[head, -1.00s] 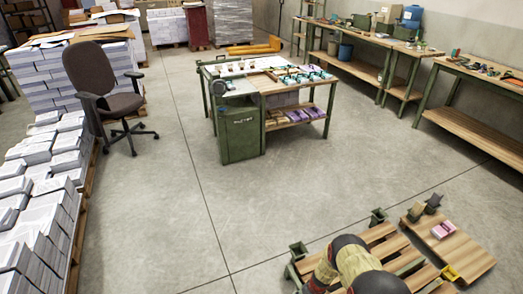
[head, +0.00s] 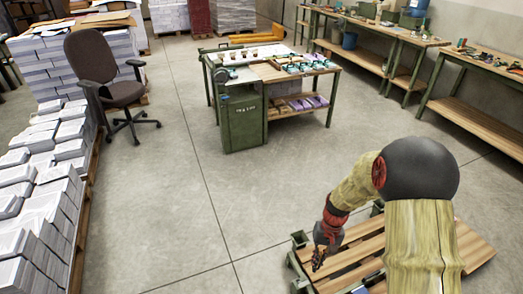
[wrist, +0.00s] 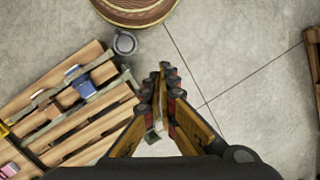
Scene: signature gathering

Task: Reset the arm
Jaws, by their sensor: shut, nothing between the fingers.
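My arm rises at the lower right of the head view and bends down to the left over the slatted wooden platform. My gripper (head: 319,262) points down near the platform's left end. In the wrist view my gripper (wrist: 163,74) has its two fingers closed together at the tips, with nothing held. The bare floor and the platform's edge lie beyond the fingers there.
The slatted platform (head: 352,258) has green corner posts. In the wrist view a blue item (wrist: 84,87) lies on it. A green workbench (head: 243,118) stands mid-room, an office chair (head: 105,75) at left beside paper stacks (head: 40,215). The middle floor is clear.

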